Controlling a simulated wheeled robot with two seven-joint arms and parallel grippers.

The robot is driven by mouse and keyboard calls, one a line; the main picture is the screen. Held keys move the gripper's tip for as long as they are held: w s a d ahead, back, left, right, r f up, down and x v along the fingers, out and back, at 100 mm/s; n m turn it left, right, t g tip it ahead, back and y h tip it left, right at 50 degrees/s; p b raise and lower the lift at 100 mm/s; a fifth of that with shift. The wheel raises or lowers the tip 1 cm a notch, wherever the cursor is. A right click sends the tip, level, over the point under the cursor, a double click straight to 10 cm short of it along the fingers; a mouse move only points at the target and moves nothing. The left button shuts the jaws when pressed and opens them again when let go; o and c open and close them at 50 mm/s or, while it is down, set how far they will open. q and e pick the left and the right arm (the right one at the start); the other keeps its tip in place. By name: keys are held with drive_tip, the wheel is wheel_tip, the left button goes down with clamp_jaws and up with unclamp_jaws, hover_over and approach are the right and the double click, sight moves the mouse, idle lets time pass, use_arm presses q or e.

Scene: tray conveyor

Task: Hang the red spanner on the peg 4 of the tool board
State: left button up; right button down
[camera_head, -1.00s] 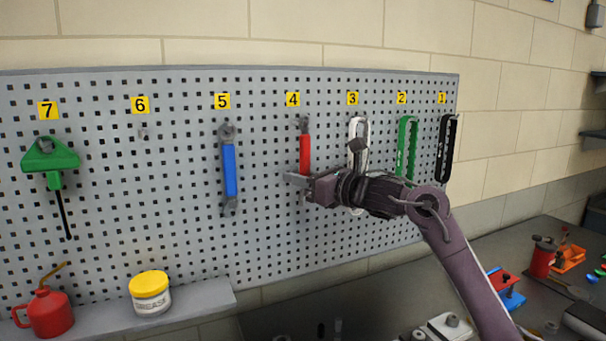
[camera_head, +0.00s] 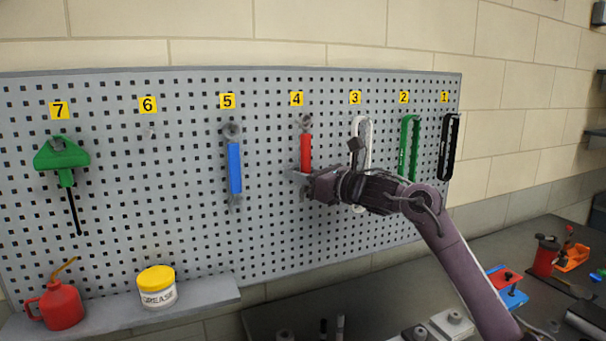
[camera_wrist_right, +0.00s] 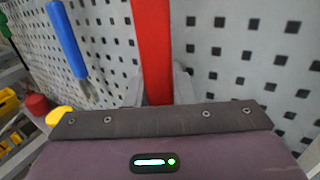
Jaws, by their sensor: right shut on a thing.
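The red spanner (camera_head: 306,150) stands upright against the tool board (camera_head: 190,190), under the yellow label 4 (camera_head: 296,98). Its grey ring end is up at the height of peg 4; I cannot tell whether the peg is through it. My right gripper (camera_head: 304,180) is shut on the lower part of the red handle. In the right wrist view the handle (camera_wrist_right: 152,45) runs up between the fingers (camera_wrist_right: 158,88), close in front of the board. The spanner's lower end is hidden by the gripper. My left gripper is not in view.
A blue spanner (camera_head: 235,168) hangs under label 5, left of the red one. A white tool (camera_head: 362,128), a green one (camera_head: 409,150) and a black one (camera_head: 449,148) hang to the right. Peg 6 (camera_head: 150,132) is bare. A red oil can (camera_head: 62,306) and grease tub (camera_head: 157,290) stand below.

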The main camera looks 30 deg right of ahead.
drive_tip(key=shift+w+d+f, duration=0.1)
drive_tip(key=shift+w+f, duration=0.05)
drive_tip(key=shift+f, duration=0.1)
drive_tip(key=c, duration=1.4)
unclamp_jaws()
drive_tip(key=shift+o, duration=1.1)
drive_tip(key=shift+a+r, duration=0.15)
drive_tip(key=shift+a, duration=0.05)
drive_tip(key=shift+d, duration=0.1)
